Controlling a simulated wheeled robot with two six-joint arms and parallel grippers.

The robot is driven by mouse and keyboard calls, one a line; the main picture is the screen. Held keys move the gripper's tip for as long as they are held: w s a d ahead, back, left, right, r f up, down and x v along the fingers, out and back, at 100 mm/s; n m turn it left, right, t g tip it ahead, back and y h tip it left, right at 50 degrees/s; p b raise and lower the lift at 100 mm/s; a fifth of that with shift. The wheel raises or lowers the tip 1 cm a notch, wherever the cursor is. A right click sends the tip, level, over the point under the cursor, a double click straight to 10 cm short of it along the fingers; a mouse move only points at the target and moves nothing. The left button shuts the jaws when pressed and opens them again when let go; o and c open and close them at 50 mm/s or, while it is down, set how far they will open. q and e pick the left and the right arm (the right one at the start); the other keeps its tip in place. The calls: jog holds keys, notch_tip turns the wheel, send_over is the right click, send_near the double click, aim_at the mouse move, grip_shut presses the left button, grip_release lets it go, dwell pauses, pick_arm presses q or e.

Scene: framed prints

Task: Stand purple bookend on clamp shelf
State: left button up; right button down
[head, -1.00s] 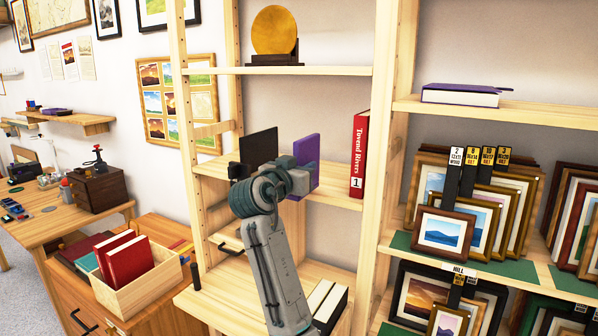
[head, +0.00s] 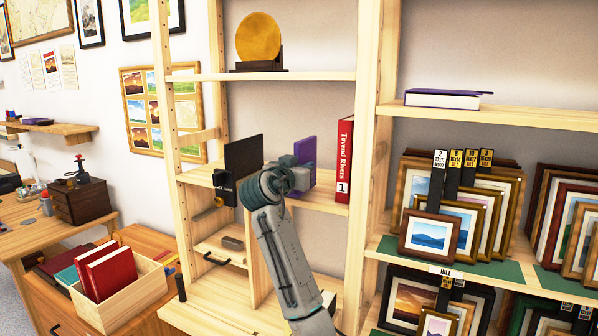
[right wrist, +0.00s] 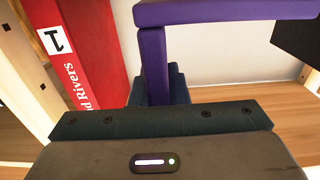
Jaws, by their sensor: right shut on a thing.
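The purple bookend (head: 306,152) is held by my right gripper (head: 298,176), which is shut on it, over the middle shelf (head: 325,201) of the wooden rack. It stands upright between a black upright panel (head: 243,157) and a red book (head: 344,160), with a gap on each side. A dark clamp-like piece with a brass knob (head: 220,201) is at this shelf's left front. In the right wrist view the purple bookend (right wrist: 154,65) shows an upright plate and a crosswise plate at the top. My gripper hides its lower part in the head view; I cannot tell whether it touches the shelf. My left gripper is out of view.
Wooden posts (head: 366,150) flank the rack bay. A shelf above holds a gold disc (head: 259,38) on a dark stand. Framed prints (head: 430,235) fill the right bay. A wooden box of books (head: 120,300) stands at the lower left.

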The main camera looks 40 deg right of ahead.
jog(key=shift+b+x, duration=0.75)
jog(key=shift+x, duration=3.05)
jog(key=shift+d+f+b, duration=0.15)
jog(key=shift+f+b, duration=0.25)
jog(key=shift+f, duration=0.15)
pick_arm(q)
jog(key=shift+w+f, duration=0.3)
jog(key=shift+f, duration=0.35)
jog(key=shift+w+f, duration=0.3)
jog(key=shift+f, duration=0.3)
pick_arm(e)
jog(key=shift+f, duration=0.2)
